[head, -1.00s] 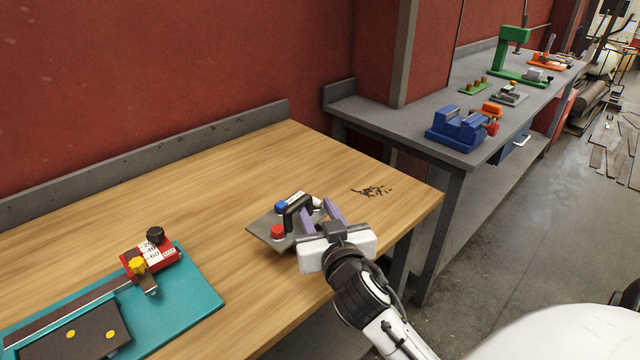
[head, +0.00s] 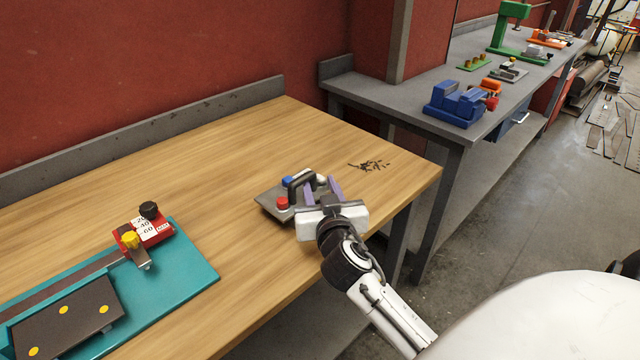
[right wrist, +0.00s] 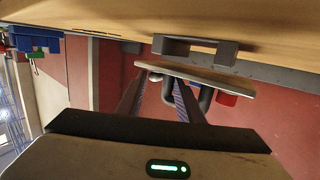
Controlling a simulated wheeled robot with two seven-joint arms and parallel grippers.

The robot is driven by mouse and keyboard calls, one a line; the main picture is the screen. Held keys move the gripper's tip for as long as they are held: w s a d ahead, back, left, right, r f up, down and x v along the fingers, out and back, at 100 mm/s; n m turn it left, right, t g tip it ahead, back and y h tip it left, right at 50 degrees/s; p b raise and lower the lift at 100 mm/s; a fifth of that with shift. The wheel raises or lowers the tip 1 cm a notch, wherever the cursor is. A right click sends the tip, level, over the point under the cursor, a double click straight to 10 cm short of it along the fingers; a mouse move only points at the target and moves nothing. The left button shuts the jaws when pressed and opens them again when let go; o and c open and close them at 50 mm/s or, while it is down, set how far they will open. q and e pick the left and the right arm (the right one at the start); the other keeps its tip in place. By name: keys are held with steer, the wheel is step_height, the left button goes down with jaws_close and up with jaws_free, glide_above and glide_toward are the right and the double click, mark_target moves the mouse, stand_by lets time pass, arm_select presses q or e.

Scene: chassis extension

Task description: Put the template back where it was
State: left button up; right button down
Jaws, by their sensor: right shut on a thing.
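The template is a grey plate (head: 272,203) with a black handle, a red knob, a blue knob and a white knob. My right gripper (head: 318,186) is shut on the template's black handle, at the right part of the wooden table. In the right wrist view the plate (right wrist: 205,76) lies across the fingers (right wrist: 160,95), with the red knob at its right and a grey bracket on its far side. I cannot tell whether the template touches the table or hangs just above it. My left gripper is not in view.
A teal board (head: 190,275) with a rail, a red scale block (head: 146,232) and a dark plate (head: 66,315) lies at the left. Dark shavings (head: 370,165) lie near the table's right corner. A grey bench with a blue vise (head: 458,104) stands behind. The wooden middle is clear.

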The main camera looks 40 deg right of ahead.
steer(key=shift+f+b, duration=0.55)
steer(key=shift+f, duration=0.15)
stand_by(0.4)
steer(key=c, duration=1.2)
jaws_free()
steer(key=shift+o, duration=0.2)
steer(key=shift+f, duration=0.1)
steer(key=b+v, duration=0.1)
steer(key=v, duration=0.8)
steer(key=shift+f, duration=0.1)
steer(key=shift+s+a+r+b, duration=0.25)
steer(key=shift+s+a+b, duration=0.1)
steer(key=shift+s, duration=0.25)
